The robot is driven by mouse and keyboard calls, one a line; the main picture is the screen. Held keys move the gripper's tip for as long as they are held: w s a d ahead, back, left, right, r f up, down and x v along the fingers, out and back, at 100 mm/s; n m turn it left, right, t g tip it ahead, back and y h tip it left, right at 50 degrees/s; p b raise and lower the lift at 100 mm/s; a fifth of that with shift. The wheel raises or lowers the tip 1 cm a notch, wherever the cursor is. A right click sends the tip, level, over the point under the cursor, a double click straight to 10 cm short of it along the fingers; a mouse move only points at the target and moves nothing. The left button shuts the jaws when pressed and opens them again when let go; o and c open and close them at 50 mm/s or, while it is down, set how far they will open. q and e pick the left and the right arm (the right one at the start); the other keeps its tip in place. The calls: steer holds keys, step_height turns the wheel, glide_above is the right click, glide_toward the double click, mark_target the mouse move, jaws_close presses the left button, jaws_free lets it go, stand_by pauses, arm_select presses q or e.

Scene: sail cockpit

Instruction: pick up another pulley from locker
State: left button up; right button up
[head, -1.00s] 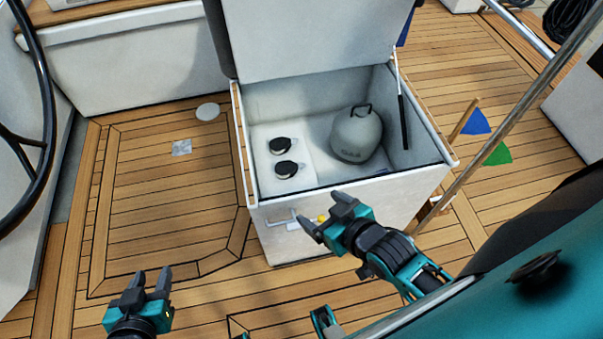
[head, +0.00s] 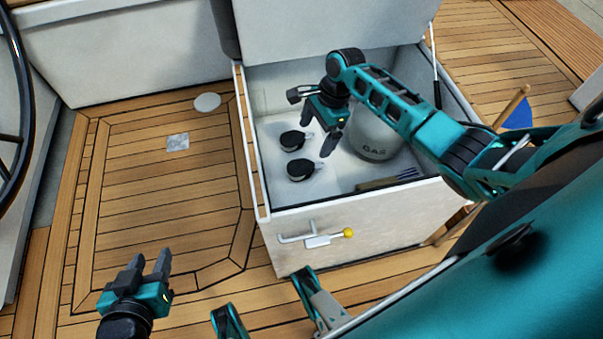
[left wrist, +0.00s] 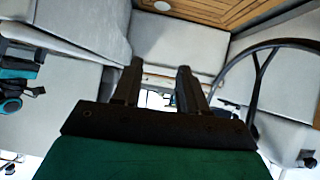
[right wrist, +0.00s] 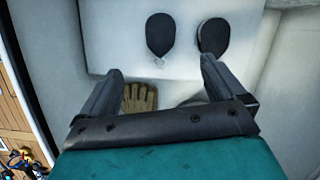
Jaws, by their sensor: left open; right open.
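Two black pulleys lie side by side on the white ledge inside the open locker (head: 335,218): the far pulley (head: 293,140) and the near pulley (head: 300,169). In the right wrist view both show ahead of the fingers, the left one (right wrist: 160,35) and the right one (right wrist: 213,36). My right gripper (head: 310,122) is over the locker opening, just right of the pulleys, open, with nothing between its fingers. My left gripper (head: 148,264) is open and empty above the deck at the lower left, away from the locker.
A grey gas bottle (head: 372,140) stands in the locker behind my right arm. The raised lid (head: 330,25) stands behind. A yellow-knobbed latch (head: 320,238) is on the front. The steering wheel (head: 14,120) is at far left.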

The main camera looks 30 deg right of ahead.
steer(key=b, duration=0.4)
glide_above(302, 166)
steer(key=d, duration=0.2)
step_height(302, 166, down, 7)
steer(key=shift+s+r, duration=0.1)
steer(key=shift+a+f, duration=0.15)
steer(key=shift+f, duration=0.15)
steer(key=b+x, duration=0.3)
steer(key=x, duration=0.1)
steer(key=shift+a+f, duration=0.15)
steer(key=shift+f, duration=0.05)
steer(key=shift+a+f, duration=0.1)
steer(key=shift+f, duration=0.1)
steer(key=shift+r, duration=0.1)
steer(key=c, duration=1.3)
arm_select(q)
steer(key=f, duration=0.3)
steer(key=w+d+f, duration=0.1)
steer(key=shift+d+f, duration=0.1)
steer(key=shift+f, duration=0.15)
arm_select(e)
steer(key=shift+c, duration=0.2)
arm_select(q)
steer(key=shift+r, duration=0.1)
arm_select(e)
steer(key=shift+r, duration=0.1)
